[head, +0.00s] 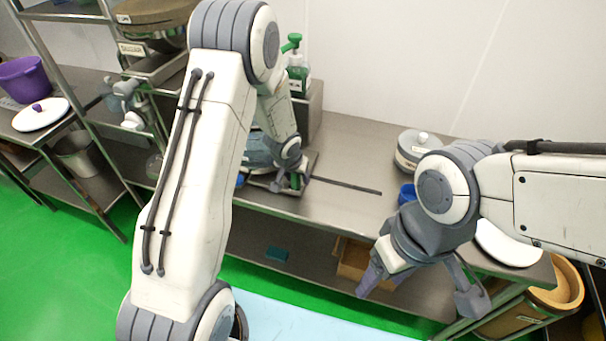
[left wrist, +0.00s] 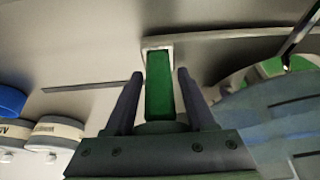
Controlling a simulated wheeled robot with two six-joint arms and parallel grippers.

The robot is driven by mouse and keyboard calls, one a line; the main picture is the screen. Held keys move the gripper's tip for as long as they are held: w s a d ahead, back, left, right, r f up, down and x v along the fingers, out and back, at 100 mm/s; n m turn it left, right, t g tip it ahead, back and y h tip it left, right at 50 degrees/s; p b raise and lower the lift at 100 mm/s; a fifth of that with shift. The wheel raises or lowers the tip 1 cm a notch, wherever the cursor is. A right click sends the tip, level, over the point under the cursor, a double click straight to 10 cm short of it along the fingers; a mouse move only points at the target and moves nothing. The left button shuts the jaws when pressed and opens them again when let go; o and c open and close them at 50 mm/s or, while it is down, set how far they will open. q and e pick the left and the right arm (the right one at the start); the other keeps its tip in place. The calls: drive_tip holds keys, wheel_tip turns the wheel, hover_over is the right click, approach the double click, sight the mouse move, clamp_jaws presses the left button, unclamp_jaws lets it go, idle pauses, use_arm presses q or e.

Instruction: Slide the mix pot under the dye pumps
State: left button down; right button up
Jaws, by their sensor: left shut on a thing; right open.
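The blue-grey mix pot (head: 257,150) stands on the steel table, partly hidden behind my left arm. In the left wrist view the rounded blue-grey body (left wrist: 270,125) fills the right side. My left gripper (head: 293,183) is shut on a green handle, which shows between its fingers in the left wrist view (left wrist: 159,85). Where the handle joins the pot is hidden. A green-topped dye pump (head: 296,65) stands behind the pot; any others are hidden by my arm. My right gripper (head: 420,287) is open and empty, in front of the table's right part.
A dark strip (head: 345,186) lies on the table right of my left gripper. A grey lidded container (head: 411,150), a blue item (head: 406,193) and a white lid (head: 508,243) are at the right. A steel rack (head: 75,70) stands left. The table's middle is mostly clear.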

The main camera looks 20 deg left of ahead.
use_arm(q)
drive_tip(key=shift+w+r, duration=0.1)
drive_tip(key=shift+w, duration=0.05)
drive_tip(key=c, duration=0.6)
unclamp_jaws()
drive_tip(key=p+v, duration=0.5)
drive_tip(key=v, duration=0.5)
drive_tip(key=shift+r+p, duration=0.2)
drive_tip(key=shift+p, duration=0.1)
drive_tip(key=shift+s+d, duration=0.1)
drive_tip(key=shift+s, duration=0.15)
